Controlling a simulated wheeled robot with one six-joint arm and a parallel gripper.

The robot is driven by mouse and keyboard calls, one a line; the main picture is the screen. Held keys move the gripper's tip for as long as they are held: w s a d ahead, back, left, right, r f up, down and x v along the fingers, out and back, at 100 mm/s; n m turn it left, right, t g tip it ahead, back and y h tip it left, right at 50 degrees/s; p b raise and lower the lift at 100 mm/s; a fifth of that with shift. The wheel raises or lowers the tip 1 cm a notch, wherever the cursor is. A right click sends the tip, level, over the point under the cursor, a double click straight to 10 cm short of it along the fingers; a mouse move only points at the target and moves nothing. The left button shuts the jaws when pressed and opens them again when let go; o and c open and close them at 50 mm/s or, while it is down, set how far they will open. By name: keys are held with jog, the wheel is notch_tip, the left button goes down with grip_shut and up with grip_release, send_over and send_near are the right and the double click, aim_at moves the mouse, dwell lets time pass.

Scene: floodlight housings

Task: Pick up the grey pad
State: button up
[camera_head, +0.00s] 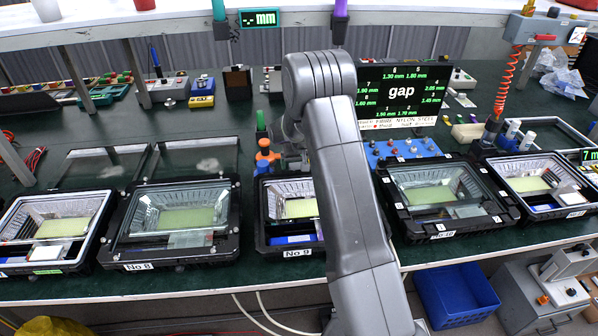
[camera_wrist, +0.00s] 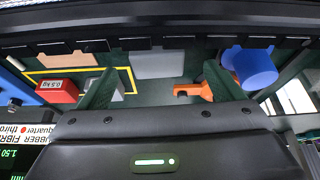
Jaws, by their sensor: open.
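A light grey block, which looks like the grey pad (camera_wrist: 160,65), lies on the dark green table top in the wrist view, near the upper middle. My gripper (camera_wrist: 159,68) shows there as two dark green fingers set wide apart, with the block seen between and beyond their tips. The fingers are open and hold nothing. Whether they touch the block, or how high they are above it, I cannot tell. In the head view my arm covers the middle of the bench, and I cannot make out the pad or the fingertips.
In the wrist view a red 0.5 kg weight (camera_wrist: 57,91) and a tan block (camera_wrist: 68,60) lie left, an orange part (camera_wrist: 194,91) and blue cylinder (camera_wrist: 255,69) right. A black frame edge (camera_wrist: 160,22) crosses the top. Floodlight housing No 9 (camera_head: 262,235) stands beside my arm.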

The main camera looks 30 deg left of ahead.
aim_at(299, 168)
jog(key=shift+p+x, duration=0.5)
jog(key=shift+x, duration=1.7)
jog(key=shift+d, duration=0.15)
jog(key=shift+c, duration=0.5)
jog(key=c, duration=1)
